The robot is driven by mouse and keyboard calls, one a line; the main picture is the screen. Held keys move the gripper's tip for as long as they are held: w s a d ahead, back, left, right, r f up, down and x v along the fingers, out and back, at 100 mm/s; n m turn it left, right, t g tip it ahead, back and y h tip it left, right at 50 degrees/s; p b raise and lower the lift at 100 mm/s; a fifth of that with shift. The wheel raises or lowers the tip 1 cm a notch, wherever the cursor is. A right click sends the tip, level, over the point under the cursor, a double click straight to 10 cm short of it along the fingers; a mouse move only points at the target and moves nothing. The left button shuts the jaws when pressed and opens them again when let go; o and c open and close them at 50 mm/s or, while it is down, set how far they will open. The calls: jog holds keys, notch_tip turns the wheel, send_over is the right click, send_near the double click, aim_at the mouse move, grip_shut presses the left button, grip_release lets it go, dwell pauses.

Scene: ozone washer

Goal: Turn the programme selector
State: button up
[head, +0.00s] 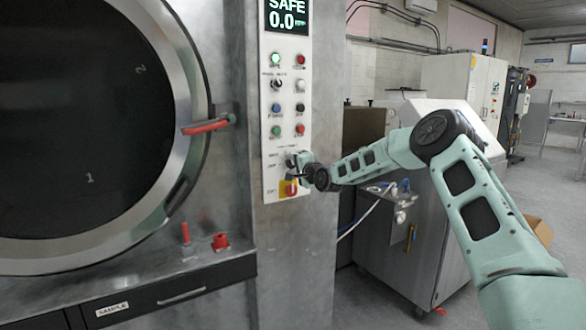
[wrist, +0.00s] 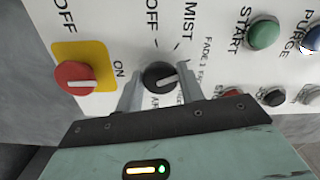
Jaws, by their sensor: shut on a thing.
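The programme selector (wrist: 158,75) is a small round black knob with a pale pointer line, on the white control panel (head: 285,60). In the wrist view it sits between my gripper's two grey fingers (wrist: 160,86), which are shut on it. Its pointer lies toward the right of that view. Labels reading OFF and MIST are printed near it; smaller labels are partly hidden by the fingers. In the head view my gripper (head: 298,162) meets the lower part of the panel and mostly hides the knob.
A red rotary switch on a yellow plate (head: 289,189) lies just below; it shows left of the fingers in the wrist view (wrist: 75,77). Several push buttons sit above. The round washer door (head: 195,60) with a red handle (head: 206,126) is at left. A steel cabinet stands behind my arm.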

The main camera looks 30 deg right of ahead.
jog(key=shift+m, duration=0.3)
jog(key=o, duration=0.9)
jog(key=shift+o, duration=0.2)
jog(key=s+b, duration=0.4)
jog(key=s, duration=1.3)
jog(key=shift+s+d, duration=0.25)
jog(key=shift+d, duration=0.05)
